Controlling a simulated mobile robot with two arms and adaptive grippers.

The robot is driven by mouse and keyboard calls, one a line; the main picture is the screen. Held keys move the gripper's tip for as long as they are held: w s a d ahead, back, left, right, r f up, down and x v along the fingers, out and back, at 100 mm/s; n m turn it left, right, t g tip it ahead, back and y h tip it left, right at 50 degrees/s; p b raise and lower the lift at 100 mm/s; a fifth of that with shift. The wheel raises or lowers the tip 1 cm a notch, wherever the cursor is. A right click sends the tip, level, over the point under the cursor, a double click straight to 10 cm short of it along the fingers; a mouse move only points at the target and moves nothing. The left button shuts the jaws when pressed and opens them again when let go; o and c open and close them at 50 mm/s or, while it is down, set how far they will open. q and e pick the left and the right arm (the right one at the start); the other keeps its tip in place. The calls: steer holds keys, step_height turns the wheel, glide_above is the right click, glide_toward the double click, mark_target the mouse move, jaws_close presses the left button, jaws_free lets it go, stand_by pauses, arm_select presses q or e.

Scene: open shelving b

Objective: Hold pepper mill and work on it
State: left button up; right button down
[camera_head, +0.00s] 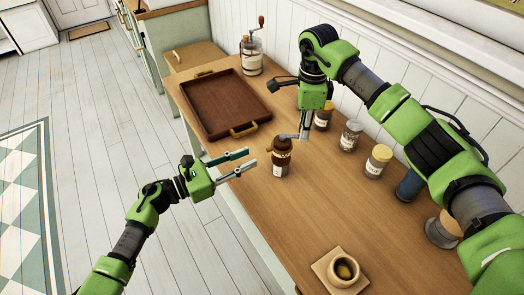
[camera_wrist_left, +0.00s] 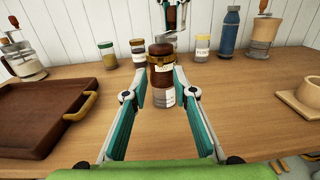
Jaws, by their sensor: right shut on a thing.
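The pepper mill (camera_head: 281,160), brown with a pale label and a clear lower part, stands upright on the wooden counter. In the left wrist view the pepper mill (camera_wrist_left: 161,72) is straight ahead, in line with the gap between my fingers. My left gripper (camera_head: 250,160) is open and empty, pointing at the mill's side, with its fingertips a little short of it in the head view.
A brown tray (camera_head: 226,103) with brass handles lies to the left, with a crank grinder (camera_head: 251,57) behind it. Several jars, including a yellow-lidded jar (camera_head: 378,160), line the wall. A cup on a square base (camera_head: 341,268) sits near the front.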

arm_select(q)
steer(key=x, duration=0.6)
steer(key=shift+w, duration=0.1)
